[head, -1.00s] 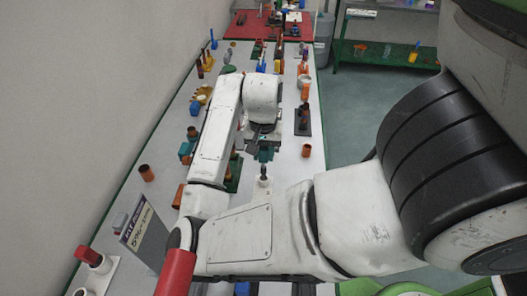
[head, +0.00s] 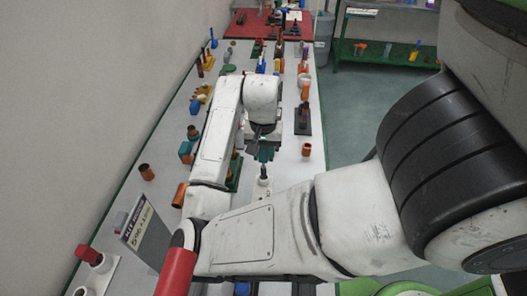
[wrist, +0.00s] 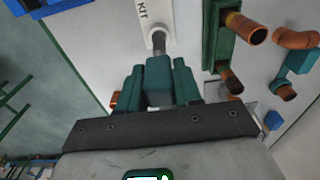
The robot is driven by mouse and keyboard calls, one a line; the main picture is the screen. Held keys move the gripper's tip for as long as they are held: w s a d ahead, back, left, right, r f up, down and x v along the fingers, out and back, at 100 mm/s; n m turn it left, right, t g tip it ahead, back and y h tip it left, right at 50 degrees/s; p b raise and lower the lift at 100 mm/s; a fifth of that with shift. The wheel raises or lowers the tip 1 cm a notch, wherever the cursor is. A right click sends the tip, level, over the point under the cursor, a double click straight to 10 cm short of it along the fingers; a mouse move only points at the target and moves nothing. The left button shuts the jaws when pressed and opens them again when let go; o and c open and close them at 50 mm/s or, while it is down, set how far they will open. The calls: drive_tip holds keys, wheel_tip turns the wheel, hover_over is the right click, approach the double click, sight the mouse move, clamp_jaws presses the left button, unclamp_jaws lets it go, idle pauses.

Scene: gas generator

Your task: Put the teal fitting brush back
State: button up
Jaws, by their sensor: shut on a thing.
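My gripper (head: 265,151) is shut on the teal fitting brush (wrist: 158,72), whose teal body sits between the teal-green fingers in the wrist view. The brush's grey shaft (wrist: 159,44) points away from the fingers toward a white holder (wrist: 155,14) marked KIT. In the head view the dark shaft (head: 263,172) hangs below the gripper, over the white holder (head: 262,188) on the bench. The shaft end lines up with the holder's round opening; I cannot tell whether it is inside.
A green block with copper pipes (wrist: 222,40) stands close beside the holder. Copper elbows (wrist: 293,42) lie farther right in the wrist view. A kit sign (head: 147,230) and a red-capped white fitting (head: 92,257) stand at the bench's near left. Several fittings line the bench farther back.

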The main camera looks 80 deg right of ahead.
sight(263, 167)
drive_tip(key=shift+f+b, duration=1.7)
drive_tip(key=shift+f, duration=0.85)
drive_tip(key=o, duration=1)
drive_tip(key=shift+o, duration=0.2)
drive_tip(key=shift+r, duration=0.1)
drive_tip(key=r, duration=0.3)
drive_tip(key=r+p, duration=0.1)
drive_tip(key=r, duration=0.6)
drive_tip(key=shift+a+r+p, duration=0.3)
drive_tip(key=shift+p, duration=0.05)
